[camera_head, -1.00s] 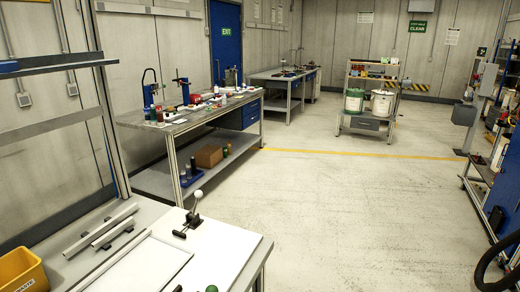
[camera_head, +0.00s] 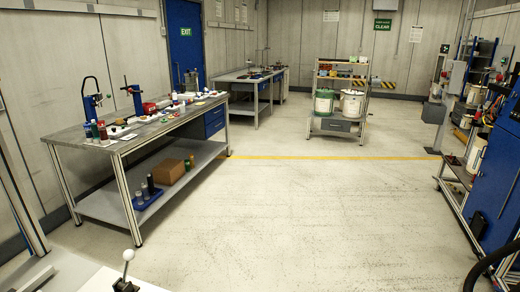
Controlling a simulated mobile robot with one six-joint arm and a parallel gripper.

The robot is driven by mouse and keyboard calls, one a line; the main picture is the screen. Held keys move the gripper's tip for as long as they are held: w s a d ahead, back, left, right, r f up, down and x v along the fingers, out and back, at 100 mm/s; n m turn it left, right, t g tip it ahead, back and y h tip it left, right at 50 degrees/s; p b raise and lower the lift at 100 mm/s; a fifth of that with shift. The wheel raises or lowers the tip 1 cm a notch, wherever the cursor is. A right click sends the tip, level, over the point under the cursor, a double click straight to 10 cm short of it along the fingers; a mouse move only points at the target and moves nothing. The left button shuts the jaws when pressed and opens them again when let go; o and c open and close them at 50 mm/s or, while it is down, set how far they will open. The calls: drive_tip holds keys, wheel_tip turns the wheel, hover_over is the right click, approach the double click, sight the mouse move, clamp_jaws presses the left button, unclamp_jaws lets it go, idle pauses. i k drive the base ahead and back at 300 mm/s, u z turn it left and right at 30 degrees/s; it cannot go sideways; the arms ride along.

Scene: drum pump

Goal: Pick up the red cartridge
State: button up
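I cannot pick out the red cartridge for certain. Several small cylinders stand on the near end of the left workbench (camera_head: 150,132), among them a dark one with a reddish top (camera_head: 103,131). A red object (camera_head: 149,108) lies farther along the same bench top. Both are too small to identify. My gripper is not in view.
A blue tray (camera_head: 147,200) with bottles and a brown box (camera_head: 169,171) are on the bench's lower shelf. A cart with two buckets (camera_head: 351,103) stands at the back. A white-topped table (camera_head: 100,284) is at the near left. The middle floor is clear.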

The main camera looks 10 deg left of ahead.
sight(102, 126)
drive_tip(key=i, duration=1.55)
drive_tip(key=u, duration=0.45)
drive_tip(key=i, duration=0.75)
drive_tip(key=u, duration=1.15)
drive_tip(key=i, duration=1)
drive_tip(key=u, duration=0.1)
